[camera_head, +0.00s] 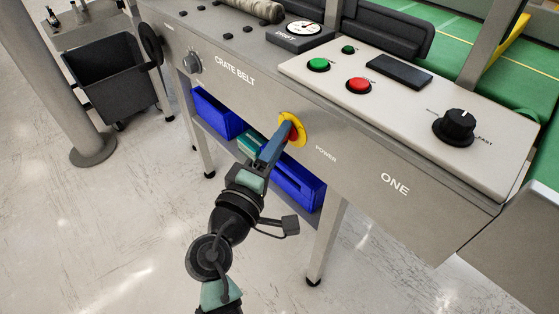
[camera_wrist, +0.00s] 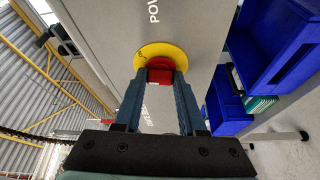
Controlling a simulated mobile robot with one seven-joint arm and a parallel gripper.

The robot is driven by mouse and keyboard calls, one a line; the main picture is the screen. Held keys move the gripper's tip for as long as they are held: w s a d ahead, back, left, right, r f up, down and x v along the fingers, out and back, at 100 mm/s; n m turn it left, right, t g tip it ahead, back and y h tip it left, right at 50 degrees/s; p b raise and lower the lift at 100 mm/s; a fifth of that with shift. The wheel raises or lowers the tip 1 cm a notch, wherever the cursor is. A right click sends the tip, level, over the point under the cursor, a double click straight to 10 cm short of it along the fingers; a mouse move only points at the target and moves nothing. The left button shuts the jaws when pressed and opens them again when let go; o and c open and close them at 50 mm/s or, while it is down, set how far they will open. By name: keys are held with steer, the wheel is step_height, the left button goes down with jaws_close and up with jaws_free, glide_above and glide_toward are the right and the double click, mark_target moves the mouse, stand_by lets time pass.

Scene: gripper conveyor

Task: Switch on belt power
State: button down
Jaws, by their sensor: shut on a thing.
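The belt power switch is a red knob (camera_head: 293,133) on a round yellow plate (camera_head: 298,121), set in the grey front panel (camera_head: 345,158) left of the word POWER. In the wrist view the red knob (camera_wrist: 161,70) sits between the fingertips, in front of the yellow plate (camera_wrist: 154,52). My gripper (camera_head: 286,128) reaches up to the panel from below and is shut on the red knob. In the head view my fingers hide part of the knob. The wrist view (camera_wrist: 161,77) shows a finger on either side of it.
Blue bins (camera_head: 299,187) stand on a shelf under the panel, close to my gripper. Above are a green button (camera_head: 318,65), a red button (camera_head: 359,85) and a black dial (camera_head: 456,126). A dark cart (camera_head: 110,80) stands at left. The floor in front is clear.

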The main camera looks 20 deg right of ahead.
steer(key=m+h+b, duration=0.1)
steer(key=m+b, duration=0.1)
steer(key=b, duration=0.2)
steer(key=m+h+b, duration=0.1)
steer(key=m+b, duration=0.2)
steer(key=b, duration=0.2)
steer(key=m+h+b, duration=0.1)
steer(key=m+b, duration=0.1)
steer(key=b, duration=0.2)
steer(key=shift+f+m, duration=0.35)
steer(key=shift+m, duration=0.05)
steer(key=shift+r+b, duration=0.15)
steer(key=shift+b, duration=0.2)
steer(key=shift+c, duration=2.4)
jaws_free()
steer(key=shift+w, duration=0.1)
steer(key=p+v, duration=0.3)
steer(key=v, duration=1)
steer(key=shift+p, duration=0.4)
